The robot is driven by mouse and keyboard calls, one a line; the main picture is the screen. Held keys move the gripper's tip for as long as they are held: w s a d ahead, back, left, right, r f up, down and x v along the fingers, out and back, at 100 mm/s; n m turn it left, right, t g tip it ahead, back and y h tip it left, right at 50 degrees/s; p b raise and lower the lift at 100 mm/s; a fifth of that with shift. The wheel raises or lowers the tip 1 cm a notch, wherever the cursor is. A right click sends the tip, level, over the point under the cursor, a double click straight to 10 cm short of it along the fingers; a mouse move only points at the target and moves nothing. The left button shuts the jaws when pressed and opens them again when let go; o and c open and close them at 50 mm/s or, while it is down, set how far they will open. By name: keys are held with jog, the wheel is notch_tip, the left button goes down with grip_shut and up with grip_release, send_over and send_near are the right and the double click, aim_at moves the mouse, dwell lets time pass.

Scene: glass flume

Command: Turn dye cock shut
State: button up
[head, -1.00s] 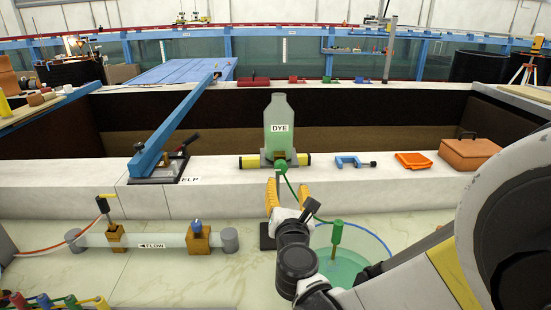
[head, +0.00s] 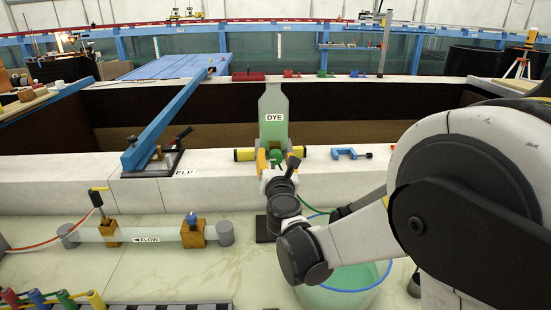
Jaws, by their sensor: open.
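The dye bottle (head: 273,105), pale green with a DYE label, stands upright on the white wall ledge. The green dye cock (head: 276,153) is at its foot, partly hidden by my wrist, so I cannot tell which way its handle points. My gripper (head: 277,160) is in front of the cock. Its yellow fingers are open, one on each side of the cock. I cannot tell whether they touch it.
A bucket (head: 345,289) with a blue rim stands below, partly behind my arm. A blue clamp (head: 349,153) lies to the right on the ledge. A clear flow tube (head: 150,234) lies on the near counter.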

jog(key=c, duration=1.2)
jog(key=m, duration=0.4)
jog(key=shift+m, duration=0.4)
jog(key=m, duration=0.4)
jog(key=shift+a+r+m, duration=0.1)
jog(key=shift+m, duration=0.2)
jog(key=m, duration=0.4)
jog(key=shift+m, duration=0.3)
jog(key=shift+r+m, duration=0.1)
jog(key=shift+m, duration=1.9)
